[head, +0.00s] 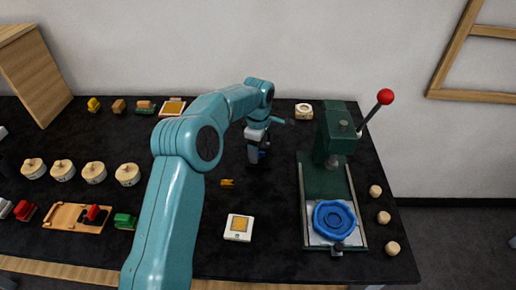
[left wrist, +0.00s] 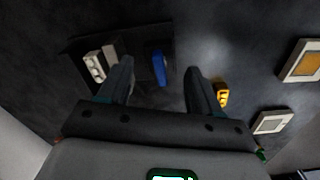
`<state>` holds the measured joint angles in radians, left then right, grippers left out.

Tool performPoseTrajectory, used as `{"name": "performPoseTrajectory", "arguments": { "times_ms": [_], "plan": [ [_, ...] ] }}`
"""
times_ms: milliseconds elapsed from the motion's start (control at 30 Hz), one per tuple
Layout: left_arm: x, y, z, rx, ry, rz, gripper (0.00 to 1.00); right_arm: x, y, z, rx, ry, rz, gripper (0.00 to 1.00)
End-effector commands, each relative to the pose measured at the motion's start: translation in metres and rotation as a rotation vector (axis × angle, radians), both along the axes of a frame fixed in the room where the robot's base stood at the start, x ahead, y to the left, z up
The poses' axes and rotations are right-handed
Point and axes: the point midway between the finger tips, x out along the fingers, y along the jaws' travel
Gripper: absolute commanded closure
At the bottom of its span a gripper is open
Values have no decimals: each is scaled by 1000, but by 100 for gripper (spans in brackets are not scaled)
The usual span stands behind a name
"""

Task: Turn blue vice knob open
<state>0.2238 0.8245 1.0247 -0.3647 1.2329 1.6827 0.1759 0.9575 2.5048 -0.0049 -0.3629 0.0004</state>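My left gripper (head: 257,150) hangs over the middle of the table, fingers pointing down. In the left wrist view the gripper (left wrist: 160,85) has its two dark fingers apart, with nothing held. A narrow blue piece (left wrist: 158,66), which looks like the vice knob, shows between the fingers, nearer the left finger. It lies on a dark base (left wrist: 84,44) beside pale blocks (left wrist: 95,66). I cannot tell how far below the fingertips it is. In the head view only small blue bits show beside the gripper; the arm hides most of the vice. My right gripper is not in view.
A green press (head: 322,180) with a red-knobbed lever (head: 385,97) and a blue round dish (head: 334,220) stands at right. A small yellow piece (head: 227,183) and a white-framed tile (head: 239,228) lie near the gripper. Several pale round pieces (head: 94,172) sit at left.

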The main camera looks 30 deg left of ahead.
Motion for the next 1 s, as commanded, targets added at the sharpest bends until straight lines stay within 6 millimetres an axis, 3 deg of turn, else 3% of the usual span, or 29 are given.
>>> {"name": "performPoseTrajectory", "arguments": {
  "times_ms": [433, 567, 667, 1000],
  "plan": [
    [1, -2, 1, -2, -4, -2, 32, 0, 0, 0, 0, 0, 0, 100],
    [2, -1, 11, -2, -7, -2, 32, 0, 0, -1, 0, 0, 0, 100],
    [2, -1, 30, -1, -8, -1, 32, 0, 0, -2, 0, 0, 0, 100],
    [1, -1, 122, -2, -7, -2, 32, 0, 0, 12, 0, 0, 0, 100]
  ]
}}
